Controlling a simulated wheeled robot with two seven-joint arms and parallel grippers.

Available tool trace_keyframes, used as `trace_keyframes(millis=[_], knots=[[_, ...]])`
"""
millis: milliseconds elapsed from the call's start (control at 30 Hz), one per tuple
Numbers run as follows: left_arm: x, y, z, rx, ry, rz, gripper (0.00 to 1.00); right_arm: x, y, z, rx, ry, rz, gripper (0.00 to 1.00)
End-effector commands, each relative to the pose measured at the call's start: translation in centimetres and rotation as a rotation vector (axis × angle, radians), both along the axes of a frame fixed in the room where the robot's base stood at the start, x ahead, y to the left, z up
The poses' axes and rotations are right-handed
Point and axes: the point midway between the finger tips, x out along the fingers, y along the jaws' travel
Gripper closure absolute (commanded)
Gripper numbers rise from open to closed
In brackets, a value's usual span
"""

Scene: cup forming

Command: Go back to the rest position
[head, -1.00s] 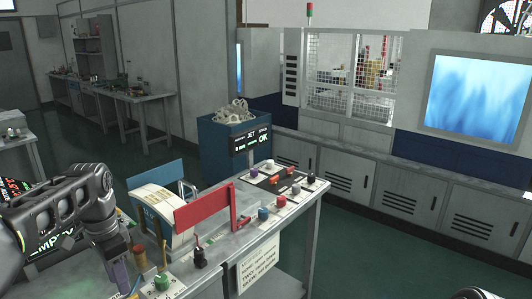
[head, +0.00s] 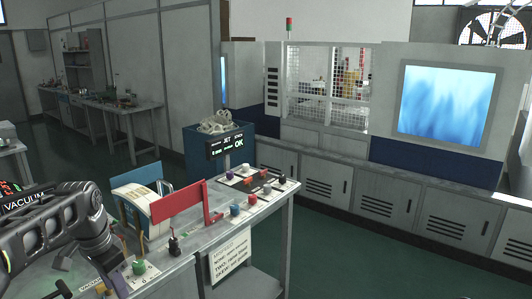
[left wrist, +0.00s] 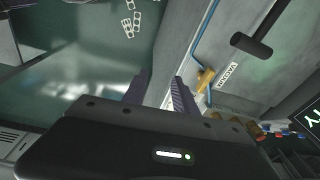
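My left arm comes in at the lower left of the head view, and its gripper (head: 112,281) hangs over the near left part of the workbench (head: 213,232), beside a green button (head: 138,268). In the left wrist view the two fingers of my left gripper (left wrist: 158,88) stand apart with nothing between them. A bench surface with a VACUUM label (left wrist: 227,75), a yellow fitting (left wrist: 205,80) and a blue tube (left wrist: 203,42) lies beyond the fingers. My right gripper is not in view.
A red panel (head: 180,203) and a blue panel (head: 138,171) stand up from the bench. A blue bin (head: 200,148) stands behind. Green floor (head: 345,255) is open at the right.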

Motion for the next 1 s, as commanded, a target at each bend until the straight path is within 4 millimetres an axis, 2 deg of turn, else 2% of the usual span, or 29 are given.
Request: trace_keyframes(millis=[200,333,467,567,600,667,700,767,800,867,900,1000], knots=[[3.3,-1.7,-2.0,-0.045,-0.134,0.086,0.66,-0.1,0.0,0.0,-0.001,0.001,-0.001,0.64],[5.4,-4.1,-5.4,-0.104,-0.204,0.152,0.66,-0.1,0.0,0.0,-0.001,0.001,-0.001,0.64],[6.6,-8.2,-11.3,-0.196,-0.250,0.240,0.66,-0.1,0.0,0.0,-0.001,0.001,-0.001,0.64],[5.9,-12.5,-17.5,-0.287,-0.258,0.332,0.66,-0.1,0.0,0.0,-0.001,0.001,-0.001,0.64],[5.0,-14.3,-20.2,-0.323,-0.253,0.375,0.66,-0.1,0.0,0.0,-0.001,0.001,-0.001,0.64],[3.1,-17.0,-24.0,-0.370,-0.237,0.439,0.66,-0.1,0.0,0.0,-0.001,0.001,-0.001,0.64],[1.4,-18.6,-26.4,-0.396,-0.220,0.481,0.66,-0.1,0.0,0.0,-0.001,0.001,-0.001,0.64],[-1.6,-20.8,-29.7,-0.425,-0.184,0.538,0.66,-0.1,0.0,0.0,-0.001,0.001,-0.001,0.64],[-3.9,-22.2,-31.7,-0.439,-0.157,0.574,0.66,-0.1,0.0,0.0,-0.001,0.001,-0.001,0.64],[-7.6,-24.0,-34.3,-0.449,-0.108,0.618,0.66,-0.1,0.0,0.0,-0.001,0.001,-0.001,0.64],[-10.3,-25.0,-35.7,-0.450,-0.070,0.637,0.66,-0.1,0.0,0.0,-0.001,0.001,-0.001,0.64],[-16.4,-27.1,-38.3,-0.440,0.028,0.660,0.66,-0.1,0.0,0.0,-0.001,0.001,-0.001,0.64]])
